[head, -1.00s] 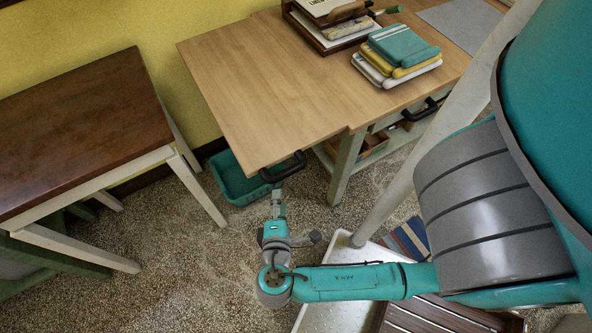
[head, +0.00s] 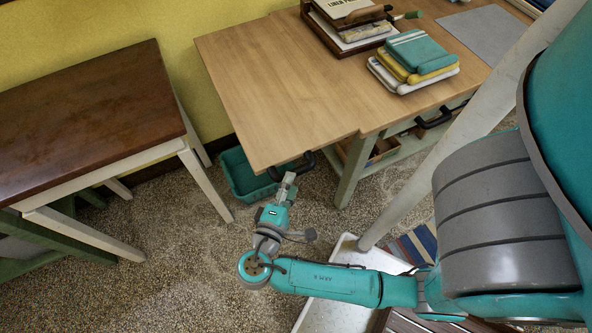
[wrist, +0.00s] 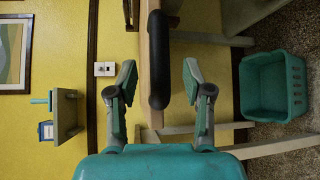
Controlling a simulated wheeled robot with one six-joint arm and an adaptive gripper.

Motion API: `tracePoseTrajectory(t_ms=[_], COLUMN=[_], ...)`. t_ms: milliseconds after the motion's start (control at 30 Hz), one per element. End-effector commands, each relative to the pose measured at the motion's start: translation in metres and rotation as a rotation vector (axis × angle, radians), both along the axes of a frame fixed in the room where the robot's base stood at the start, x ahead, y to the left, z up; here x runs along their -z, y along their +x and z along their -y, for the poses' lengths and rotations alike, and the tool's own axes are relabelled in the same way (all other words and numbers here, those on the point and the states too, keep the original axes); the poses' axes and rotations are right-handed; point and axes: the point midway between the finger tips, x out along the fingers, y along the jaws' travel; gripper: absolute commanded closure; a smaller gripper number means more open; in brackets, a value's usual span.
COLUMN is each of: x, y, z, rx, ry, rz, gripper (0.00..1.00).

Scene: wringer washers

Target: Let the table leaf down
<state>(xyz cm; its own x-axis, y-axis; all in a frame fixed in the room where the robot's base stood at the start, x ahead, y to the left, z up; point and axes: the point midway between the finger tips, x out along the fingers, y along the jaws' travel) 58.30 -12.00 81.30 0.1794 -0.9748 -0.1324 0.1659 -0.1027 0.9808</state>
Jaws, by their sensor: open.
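The table leaf (head: 255,95) is the light wood panel on the left of the work table (head: 350,95). It stands raised, about level with the tabletop. A black handle (head: 292,168) is fixed at its front edge. My gripper (head: 289,180) is at the handle, just in front of and below it in the head view. In the wrist view my gripper (wrist: 159,78) is open, with one finger on each side of the leaf's edge (wrist: 151,80) and the black handle (wrist: 158,60). Gaps show on both sides; no grip is visible. The leaf's underside support is hidden.
A green basket (head: 245,175) sits on the floor under the leaf. A dark-topped side table (head: 85,105) stands at left. Folded cloths (head: 415,55) and a wooden tray (head: 345,40) lie on the fixed tabletop. Speckled floor (head: 180,250) is open at front left.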

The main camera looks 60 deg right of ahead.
Motion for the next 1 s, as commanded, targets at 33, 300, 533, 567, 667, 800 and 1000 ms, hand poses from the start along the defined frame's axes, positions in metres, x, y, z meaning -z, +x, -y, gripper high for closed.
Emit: tracePoseTrajectory(t_ms=[33, 300, 533, 567, 667, 800, 1000], x=[0.001, 0.004, 0.006, 0.007, 0.007, 0.007, 0.007], y=[0.001, 0.006, 0.009, 0.009, 0.009, 0.009, 0.009], z=[0.007, 0.034, 0.047, 0.048, 0.05, 0.05, 0.05], rx=[0.005, 0.003, 0.001, 0.001, 0.0, 0.0, 0.0], ry=[0.0, 0.0, 0.0, 0.0, 0.0, 0.0, 0.0], rz=[-0.001, 0.0, 0.0, 0.0, 0.0, 0.0, 0.0], gripper=[0.49, 0.49, 0.49, 0.49, 0.49, 0.49, 0.72])
